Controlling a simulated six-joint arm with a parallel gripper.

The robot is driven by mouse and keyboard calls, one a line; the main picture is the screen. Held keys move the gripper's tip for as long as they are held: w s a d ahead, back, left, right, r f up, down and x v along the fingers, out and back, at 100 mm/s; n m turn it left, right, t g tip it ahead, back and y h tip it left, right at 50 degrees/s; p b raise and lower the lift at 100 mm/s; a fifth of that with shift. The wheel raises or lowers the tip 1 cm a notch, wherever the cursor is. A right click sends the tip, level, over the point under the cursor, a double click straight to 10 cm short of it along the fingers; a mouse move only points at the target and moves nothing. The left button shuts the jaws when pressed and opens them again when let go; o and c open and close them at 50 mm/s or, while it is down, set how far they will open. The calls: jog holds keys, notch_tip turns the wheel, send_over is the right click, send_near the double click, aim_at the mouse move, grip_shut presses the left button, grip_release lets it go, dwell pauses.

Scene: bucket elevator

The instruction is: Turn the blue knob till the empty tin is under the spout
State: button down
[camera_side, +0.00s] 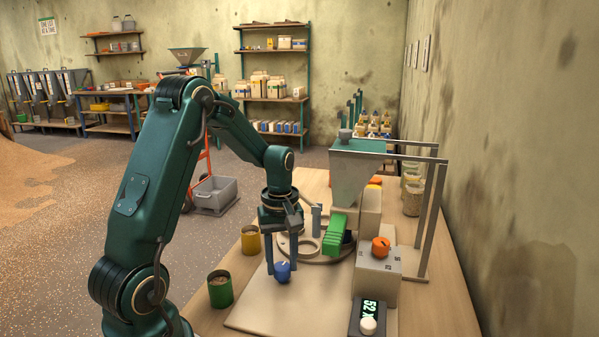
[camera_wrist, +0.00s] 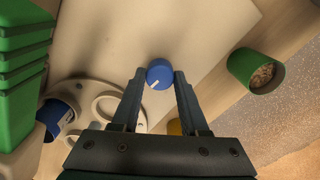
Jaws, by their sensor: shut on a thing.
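The blue knob (camera_side: 283,272) sits on the pale base board, and its white mark shows in the wrist view (camera_wrist: 159,74). My gripper (camera_side: 282,266) points down with a finger on each side of the knob, shut on it. Behind is the pale round carousel (camera_side: 325,262) with ring holes; the wrist view shows it too (camera_wrist: 97,92). A blue tin (camera_wrist: 58,117) sits in it, beside the green ribbed spout (camera_side: 336,235). I cannot see into this tin or tell whether it is exactly under the spout. The spout fills the wrist view's left edge (camera_wrist: 22,75).
A green tin (camera_side: 220,290) with brownish contents and a yellow tin (camera_side: 251,240) stand left of the board. At right are a hopper (camera_side: 358,165) on a metal frame, an orange knob (camera_side: 380,246) on a box, and a display (camera_side: 370,309). The front board is clear.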

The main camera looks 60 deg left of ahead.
aim_at(282, 266)
jog(key=shift+n, duration=0.7)
jog(key=shift+c, duration=2.1)
grip_release()
jog(key=shift+r, duration=2.6)
